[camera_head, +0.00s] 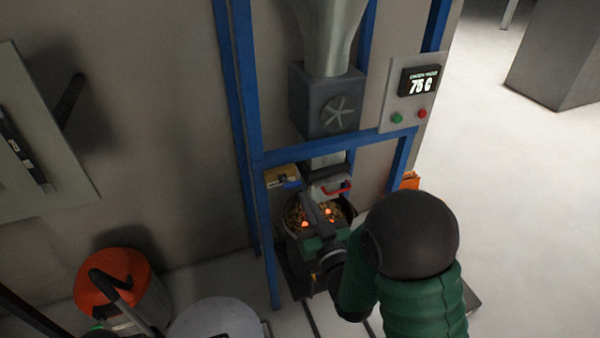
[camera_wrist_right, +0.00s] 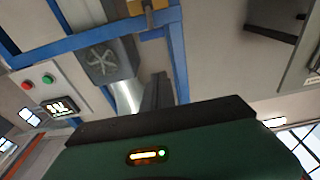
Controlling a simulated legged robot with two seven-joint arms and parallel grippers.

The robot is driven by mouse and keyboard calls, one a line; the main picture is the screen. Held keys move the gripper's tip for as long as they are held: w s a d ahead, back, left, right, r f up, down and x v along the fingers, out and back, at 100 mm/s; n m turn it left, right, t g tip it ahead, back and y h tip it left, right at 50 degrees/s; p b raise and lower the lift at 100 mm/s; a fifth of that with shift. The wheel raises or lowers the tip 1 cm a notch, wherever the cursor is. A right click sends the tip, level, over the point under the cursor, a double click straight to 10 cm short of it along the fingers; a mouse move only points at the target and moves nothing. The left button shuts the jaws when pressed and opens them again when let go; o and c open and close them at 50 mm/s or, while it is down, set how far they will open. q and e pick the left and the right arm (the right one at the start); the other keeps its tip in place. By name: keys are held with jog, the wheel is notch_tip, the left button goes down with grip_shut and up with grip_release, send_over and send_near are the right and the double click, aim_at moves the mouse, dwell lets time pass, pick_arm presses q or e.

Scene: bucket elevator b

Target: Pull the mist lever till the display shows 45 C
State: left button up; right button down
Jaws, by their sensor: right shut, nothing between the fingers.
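The display (camera_head: 419,81) on the grey control panel reads 75 C in the head view; it shows small and tilted in the wrist view (camera_wrist_right: 60,107). A yellow box with a blue part under it (camera_head: 283,178) is on the blue frame, left of a red handle (camera_head: 338,187). Which of these is the mist lever, I cannot tell for sure. My right gripper (camera_head: 312,205) is shut and empty, in front of the pot just below the red handle. Its dark fingers also show in the wrist view (camera_wrist_right: 158,92).
A round pot (camera_head: 348,212) holds brown pieces and glowing orange ones. Blue posts (camera_head: 240,130) frame the grey fan box (camera_head: 326,100) and metal hopper (camera_head: 332,35). An orange-topped bin (camera_head: 112,282) stands at left. Open floor (camera_head: 490,160) lies to the right.

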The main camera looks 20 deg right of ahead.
jog(key=shift+d, duration=0.1)
jog(key=r+p, duration=0.2)
jog(key=p, duration=0.1)
send_over(294, 185)
jog(key=f, duration=0.2)
jog(key=s+f, duration=0.1)
jog(key=f, duration=0.1)
jog(key=shift+s+a+f+b, duration=0.15)
jog(key=shift+a+f+b, duration=0.05)
jog(key=shift+f+b, duration=0.15)
